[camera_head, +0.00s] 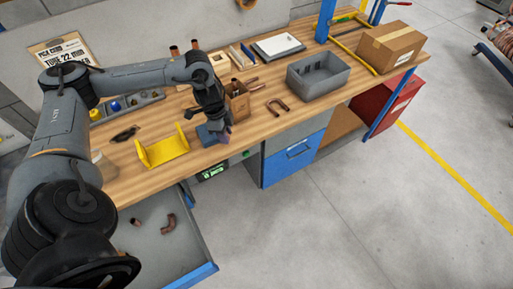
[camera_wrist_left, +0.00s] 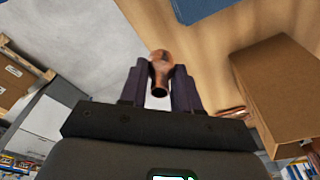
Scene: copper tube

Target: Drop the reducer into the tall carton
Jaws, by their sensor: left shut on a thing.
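My left gripper (camera_head: 224,129) is low over the front part of the workbench, pointing down. In the left wrist view its dark fingers (camera_wrist_left: 160,88) are shut on the copper reducer (camera_wrist_left: 159,68), which is wide at one end. I cannot make out the reducer in the head view. The tall carton (camera_head: 240,103), an open brown box with copper pieces standing in it, is just behind and to the right of the gripper. In the left wrist view the carton (camera_wrist_left: 275,90) shows at the right, apart from the reducer. My right gripper is not in view.
A blue object (camera_head: 207,135) lies beside the gripper. A yellow stand (camera_head: 163,151) is to the left. A copper U-bend (camera_head: 278,107) and a grey bin (camera_head: 318,76) are to the right. Below, an open drawer (camera_head: 190,240) holds copper fittings.

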